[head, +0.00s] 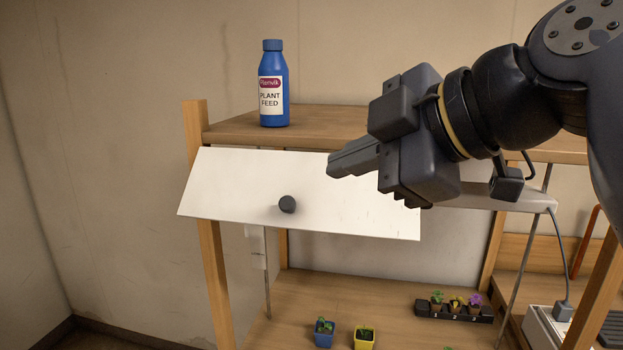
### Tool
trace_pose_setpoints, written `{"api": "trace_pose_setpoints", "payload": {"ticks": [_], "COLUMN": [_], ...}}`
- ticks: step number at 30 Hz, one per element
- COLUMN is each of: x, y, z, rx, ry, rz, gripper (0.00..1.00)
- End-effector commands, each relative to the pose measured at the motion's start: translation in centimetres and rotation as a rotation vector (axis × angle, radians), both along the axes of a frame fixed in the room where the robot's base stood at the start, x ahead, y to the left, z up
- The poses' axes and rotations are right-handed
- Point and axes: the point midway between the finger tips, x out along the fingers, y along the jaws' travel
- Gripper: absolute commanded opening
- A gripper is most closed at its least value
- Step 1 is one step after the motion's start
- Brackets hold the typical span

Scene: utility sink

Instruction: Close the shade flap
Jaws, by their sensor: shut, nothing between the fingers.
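The shade flap (240,185) is a white panel hanging from the front edge of the upper wooden shelf in the head view. It is tilted outward, its lower edge standing out toward me. A dark round knob (287,204) sits on its face, left of the middle. My gripper (333,168) is shut and empty, pointing left in front of the flap's right part and to the right of the knob. It hides part of the flap's upper right. I cannot tell whether the fingertips touch the panel.
A blue plant feed bottle (273,85) stands on the upper shelf (330,122). Below are a blue pot (324,338), a yellow pot (364,340) and a black tray of seedlings (424,309). A grey cable (558,260) hangs at the right. The space left of the shelf is clear.

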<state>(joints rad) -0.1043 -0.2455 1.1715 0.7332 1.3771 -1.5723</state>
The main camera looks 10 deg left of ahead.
Motion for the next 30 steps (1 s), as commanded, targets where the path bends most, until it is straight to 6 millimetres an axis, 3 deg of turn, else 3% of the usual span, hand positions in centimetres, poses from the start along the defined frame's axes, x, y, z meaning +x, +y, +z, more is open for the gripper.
{"api": "trace_pose_setpoints", "payload": {"ticks": [8, 21, 30], "x": [1.1, 5.6, 7.9], "y": [1.7, 7.4, 7.1], "z": [-1.0, -5.0, -7.4], "rx": [-0.001, -0.002, -0.001], "ry": [0.004, 0.006, 0.003], "rz": [0.005, 0.000, -0.003], "gripper": [0.00, 0.00, 0.00]}}
